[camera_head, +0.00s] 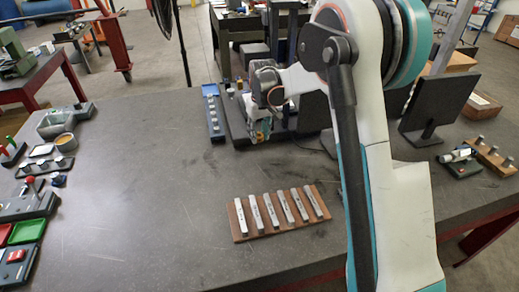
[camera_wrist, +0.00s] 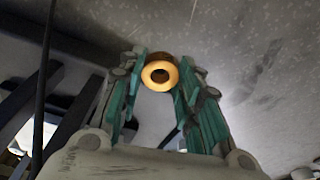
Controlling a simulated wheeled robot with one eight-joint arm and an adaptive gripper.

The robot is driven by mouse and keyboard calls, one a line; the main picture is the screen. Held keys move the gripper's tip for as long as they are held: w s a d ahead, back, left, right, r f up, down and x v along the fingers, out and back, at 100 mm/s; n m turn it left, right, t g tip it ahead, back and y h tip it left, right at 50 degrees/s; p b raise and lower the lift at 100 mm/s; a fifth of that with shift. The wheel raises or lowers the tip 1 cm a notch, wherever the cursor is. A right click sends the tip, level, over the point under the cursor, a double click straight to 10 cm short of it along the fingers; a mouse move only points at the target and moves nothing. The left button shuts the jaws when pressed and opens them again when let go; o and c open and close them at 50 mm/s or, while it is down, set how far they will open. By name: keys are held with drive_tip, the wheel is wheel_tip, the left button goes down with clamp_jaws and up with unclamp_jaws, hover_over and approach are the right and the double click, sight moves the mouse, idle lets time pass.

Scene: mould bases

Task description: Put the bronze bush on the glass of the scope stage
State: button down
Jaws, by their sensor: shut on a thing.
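The bronze bush (camera_wrist: 160,73) is a short ring with a dark bore, seen between my fingertips in the wrist view. My gripper (camera_wrist: 159,80) is shut on it, with a teal finger on each side. A dark instrument base (camera_head: 236,128) stands beside and behind my gripper. It may belong to the scope, but my arm covers much of it. I cannot make out the stage glass in either view.
A blue rack (camera_head: 213,112) stands left of the dark base. A wooden board (camera_head: 240,222) with several metal bars lies nearer. A monitor (camera_head: 437,103) stands at right. Trays and tools, including a red tray (camera_head: 22,258), line the left edge. The bench's left middle is clear.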

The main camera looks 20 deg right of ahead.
sight(259, 153)
drive_tip(key=shift+f+b, duration=0.5)
drive_tip(key=shift+f, duration=3.1)
drive_tip(key=shift+f, duration=0.2)
drive_tip(key=c, duration=1.2)
unclamp_jaws()
drive_tip(key=shift+r, duration=0.1)
drive_tip(key=shift+o, duration=0.2)
